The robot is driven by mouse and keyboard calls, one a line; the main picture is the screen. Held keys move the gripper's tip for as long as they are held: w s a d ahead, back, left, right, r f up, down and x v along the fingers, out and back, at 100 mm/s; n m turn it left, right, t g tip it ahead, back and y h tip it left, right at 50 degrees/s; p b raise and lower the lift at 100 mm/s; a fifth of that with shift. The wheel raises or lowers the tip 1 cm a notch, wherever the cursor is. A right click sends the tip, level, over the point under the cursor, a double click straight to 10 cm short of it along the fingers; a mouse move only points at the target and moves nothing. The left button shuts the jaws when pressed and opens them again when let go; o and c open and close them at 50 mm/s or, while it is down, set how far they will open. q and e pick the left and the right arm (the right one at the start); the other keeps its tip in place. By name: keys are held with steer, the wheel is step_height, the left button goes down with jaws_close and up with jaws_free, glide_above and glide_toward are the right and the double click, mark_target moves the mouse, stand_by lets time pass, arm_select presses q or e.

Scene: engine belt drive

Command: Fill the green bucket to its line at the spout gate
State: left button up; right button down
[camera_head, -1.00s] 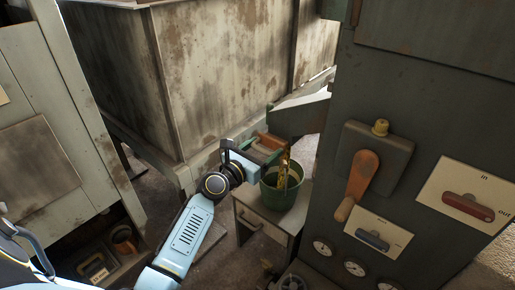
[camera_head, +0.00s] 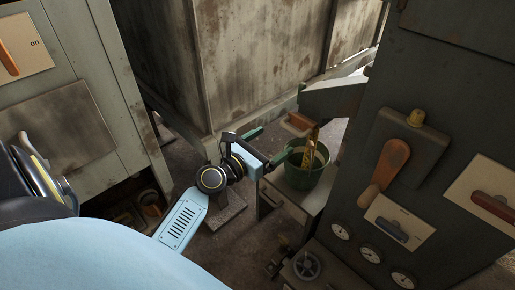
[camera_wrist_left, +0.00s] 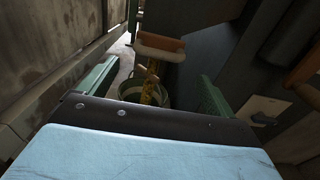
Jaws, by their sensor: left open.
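The green bucket (camera_head: 304,178) stands on a small grey stand (camera_head: 310,201) under the spout (camera_head: 333,97). It also shows in the wrist view (camera_wrist_left: 130,91), partly hidden by my gripper. A yellow-brown strip (camera_head: 312,138), apparently a falling stream, runs from the spout into the bucket. The fill line and the level inside cannot be made out. The spout gate (camera_head: 297,124) has an orange-brown front edge, seen also in the wrist view (camera_wrist_left: 160,43). My left gripper (camera_head: 274,142) is open and empty, left of the bucket and apart from the gate. My right gripper is not in view.
A dark panel (camera_head: 440,110) with an orange lever (camera_head: 385,172), a red-handled switch (camera_head: 480,198) and several gauges stands at right. A large stained bin (camera_head: 250,60) is behind. A grey cabinet (camera_head: 70,90) stands at left. A handwheel (camera_head: 306,265) is low in front.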

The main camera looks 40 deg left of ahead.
arm_select(q)
steer(key=shift+s+a, duration=0.2)
steer(key=shift+s, duration=1)
steer(key=shift+s+a, duration=0.15)
steer(key=shift+s, duration=1)
